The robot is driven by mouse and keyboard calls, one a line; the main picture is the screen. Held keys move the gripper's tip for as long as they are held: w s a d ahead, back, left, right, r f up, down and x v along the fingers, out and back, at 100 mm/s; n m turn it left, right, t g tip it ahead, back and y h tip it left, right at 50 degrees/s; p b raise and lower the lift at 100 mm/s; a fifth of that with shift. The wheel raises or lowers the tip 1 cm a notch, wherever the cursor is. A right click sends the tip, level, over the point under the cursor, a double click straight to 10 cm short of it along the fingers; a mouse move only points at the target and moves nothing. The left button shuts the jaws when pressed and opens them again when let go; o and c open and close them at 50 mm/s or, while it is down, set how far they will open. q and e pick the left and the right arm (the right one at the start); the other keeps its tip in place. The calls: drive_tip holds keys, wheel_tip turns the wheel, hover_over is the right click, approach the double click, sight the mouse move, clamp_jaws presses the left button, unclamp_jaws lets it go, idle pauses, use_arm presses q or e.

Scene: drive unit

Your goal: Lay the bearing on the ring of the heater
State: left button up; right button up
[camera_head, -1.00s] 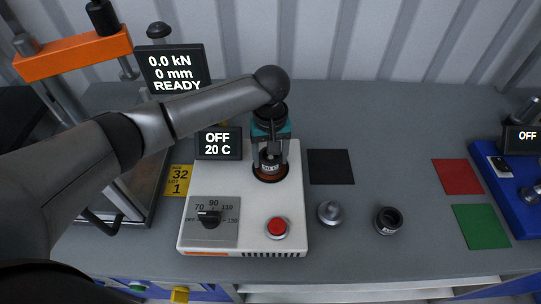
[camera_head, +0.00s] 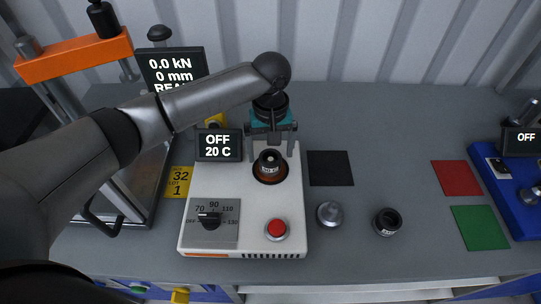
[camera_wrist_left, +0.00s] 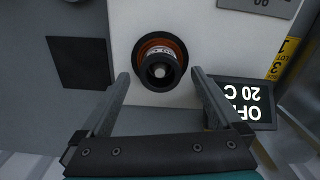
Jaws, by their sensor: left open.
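The heater (camera_head: 245,230) is a white box with a dial, a red button and a display reading OFF, 20 C. A dark, round, labelled part, apparently the bearing (camera_head: 268,158), sits on the heater's copper-brown ring (camera_head: 269,178). It looks upright and roughly centred. In the left wrist view the bearing (camera_wrist_left: 160,72) stands inside the ring's visible rim (camera_wrist_left: 148,44). My left gripper (camera_head: 271,132) is open and empty, just behind the bearing. In the wrist view its fingers stand apart on either side, with gaps to the bearing. My right gripper is not in view.
A silver knob-like part (camera_head: 329,213) and a dark labelled hollow part (camera_head: 387,221) stand right of the heater. Black (camera_head: 330,168), red (camera_head: 457,177) and green (camera_head: 481,227) squares lie on the bench. A press (camera_head: 75,55) stands left, a blue device (camera_head: 510,190) right.

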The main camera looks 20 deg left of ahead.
use_arm(q)
wheel_tip(320, 180, up, 9)
drive_tip(key=p, duration=0.1)
idle(0.5)
